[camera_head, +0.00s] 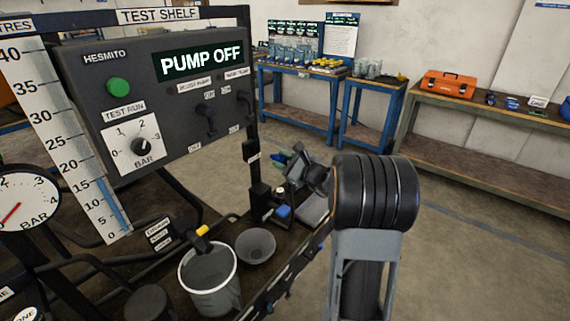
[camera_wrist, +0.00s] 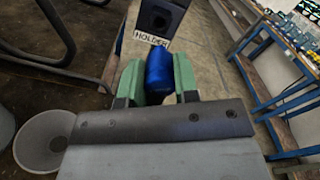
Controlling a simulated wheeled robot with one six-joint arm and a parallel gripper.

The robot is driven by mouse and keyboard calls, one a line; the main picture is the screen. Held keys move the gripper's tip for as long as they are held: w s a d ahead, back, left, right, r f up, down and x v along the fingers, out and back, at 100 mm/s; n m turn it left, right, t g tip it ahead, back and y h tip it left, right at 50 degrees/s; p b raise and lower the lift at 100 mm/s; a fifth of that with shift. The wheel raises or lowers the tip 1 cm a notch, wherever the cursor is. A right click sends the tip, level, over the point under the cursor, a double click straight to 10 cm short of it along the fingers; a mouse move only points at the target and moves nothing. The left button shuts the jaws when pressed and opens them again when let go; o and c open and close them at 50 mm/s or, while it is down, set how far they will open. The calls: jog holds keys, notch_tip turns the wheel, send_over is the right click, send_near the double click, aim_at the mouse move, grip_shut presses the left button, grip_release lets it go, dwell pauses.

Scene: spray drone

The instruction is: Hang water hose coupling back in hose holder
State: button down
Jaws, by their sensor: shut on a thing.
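The blue hose coupling (camera_wrist: 160,72) sits between the green finger pads of my gripper (camera_wrist: 158,76) in the wrist view. My gripper is shut on it. The hose holder (camera_wrist: 161,14) is a dark block with a round opening, just beyond the coupling at the top of the wrist view. Its white label (camera_wrist: 152,39) reads "HOLDER". The coupling appears apart from the opening and roughly in line with it. In the head view my gripper (camera_head: 283,157) is small, above the far right end of the test shelf. The coupling is mostly hidden there.
A grey bucket (camera_head: 209,284) and a grey bowl (camera_head: 256,246) stand on the test shelf. A small blue item (camera_head: 283,211) lies below my gripper. The control panel (camera_head: 170,85) reads "PUMP OFF". Blue-legged tables (camera_head: 300,96) and a workbench (camera_head: 487,150) are farther back, with open floor between.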

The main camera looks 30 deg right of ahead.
aim_at(275, 157)
jog(key=shift+b+x, duration=0.4)
jog(key=shift+x, duration=1.95)
jog(key=shift+b, duration=0.85)
jog(key=shift+b+x, duration=0.4)
jog(key=shift+x, duration=1)
dwell(0.4)
jog(key=c, duration=0.8)
grip_release()
jog(key=v, duration=1.3)
jog(key=shift+s+d, duration=0.1)
jog(key=shift+s, duration=0.3)
